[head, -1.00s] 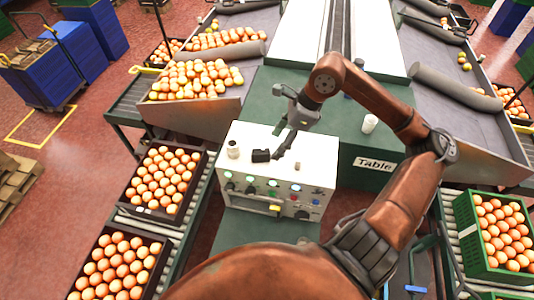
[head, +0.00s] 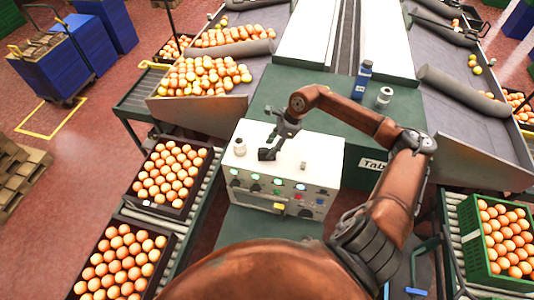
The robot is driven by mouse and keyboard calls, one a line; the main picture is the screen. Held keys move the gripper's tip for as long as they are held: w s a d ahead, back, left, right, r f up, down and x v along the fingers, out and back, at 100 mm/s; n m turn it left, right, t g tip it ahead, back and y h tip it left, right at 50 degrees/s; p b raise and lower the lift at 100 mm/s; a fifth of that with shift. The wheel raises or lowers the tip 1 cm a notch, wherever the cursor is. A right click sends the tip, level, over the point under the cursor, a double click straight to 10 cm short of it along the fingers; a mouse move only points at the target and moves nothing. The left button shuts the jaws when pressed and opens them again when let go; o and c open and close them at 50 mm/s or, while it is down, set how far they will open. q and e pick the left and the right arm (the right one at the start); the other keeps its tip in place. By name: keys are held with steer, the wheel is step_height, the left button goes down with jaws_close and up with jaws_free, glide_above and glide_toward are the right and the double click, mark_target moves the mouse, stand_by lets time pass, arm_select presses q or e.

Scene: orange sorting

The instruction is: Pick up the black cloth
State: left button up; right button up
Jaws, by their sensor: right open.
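The black cloth (head: 267,155) is a small dark bundle on the white top of the control box (head: 325,160), left of its middle. My right gripper (head: 272,138) reaches in from the right and points down at the cloth. It is open, with its fingers close above or beside the cloth and partly covering it. I cannot tell whether they touch it. My left gripper is not in view.
A small jar (head: 239,147) stands left of the cloth, and a small piece (head: 303,165) lies to its right. A blue bottle (head: 362,80) and a white can (head: 384,96) stand on the green table (head: 335,95). Orange crates (head: 170,175) flank the box.

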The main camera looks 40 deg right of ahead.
mark_target(269, 150)
steer(key=shift+p+x, duration=0.7)
steer(key=shift+x, duration=1.6)
steer(key=shift+s, duration=0.1)
steer(key=shift+c, duration=0.7)
jaws_close()
